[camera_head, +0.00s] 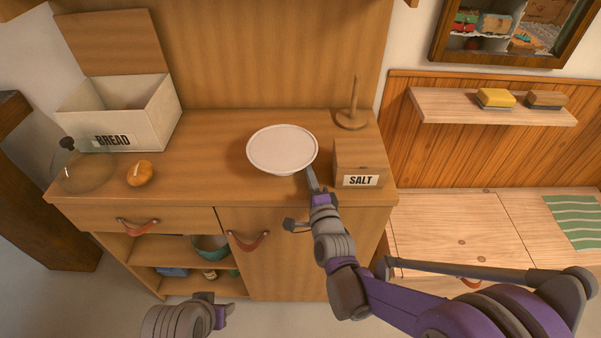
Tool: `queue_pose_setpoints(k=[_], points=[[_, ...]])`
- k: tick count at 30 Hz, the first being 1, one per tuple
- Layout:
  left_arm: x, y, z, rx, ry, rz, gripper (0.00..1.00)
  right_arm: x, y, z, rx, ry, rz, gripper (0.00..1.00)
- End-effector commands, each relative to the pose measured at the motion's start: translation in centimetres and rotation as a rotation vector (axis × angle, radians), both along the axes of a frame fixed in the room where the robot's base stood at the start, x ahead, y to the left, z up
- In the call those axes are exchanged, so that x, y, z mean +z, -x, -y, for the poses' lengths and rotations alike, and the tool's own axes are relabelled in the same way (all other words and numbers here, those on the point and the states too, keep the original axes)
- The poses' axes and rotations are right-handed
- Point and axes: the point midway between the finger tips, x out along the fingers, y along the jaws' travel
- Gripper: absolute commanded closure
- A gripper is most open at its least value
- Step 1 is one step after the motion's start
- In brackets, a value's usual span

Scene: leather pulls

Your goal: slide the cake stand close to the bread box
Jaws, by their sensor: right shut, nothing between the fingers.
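The cake stand (282,148) is a round white plate-topped stand on the wooden cabinet top, right of the middle. The bread box (118,115) is a cream box marked BREAD with its wooden lid (113,42) raised, at the back left. A wide stretch of bare wood lies between them. My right gripper (311,178) is shut and empty at the front right edge of the stand's plate; whether it touches I cannot tell. My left gripper (220,315) is low in front of the cabinet, away from both; its fingers are not clear.
A glass dome with a dark knob (88,168) and an orange bread roll (140,173) are at the front left of the top. A wooden SALT box (359,163) stands close right of the cake stand, with a wooden upright holder (352,112) behind it.

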Motion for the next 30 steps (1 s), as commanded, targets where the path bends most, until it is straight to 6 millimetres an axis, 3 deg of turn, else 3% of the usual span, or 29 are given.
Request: queue_pose_setpoints(k=[10, 30], points=[[0.0, 0.0, 0.0, 0.0, 0.0, 0.0, 0.5, 0.0, 0.0, -2.3, 0.002, 0.0, -0.001, 1.0], [-0.2, 0.0, 0.0, 0.0, 0.0, 0.0, 0.5, 0.0, 0.0, -2.4, 0.0, 0.001, -0.001, 1.0]])
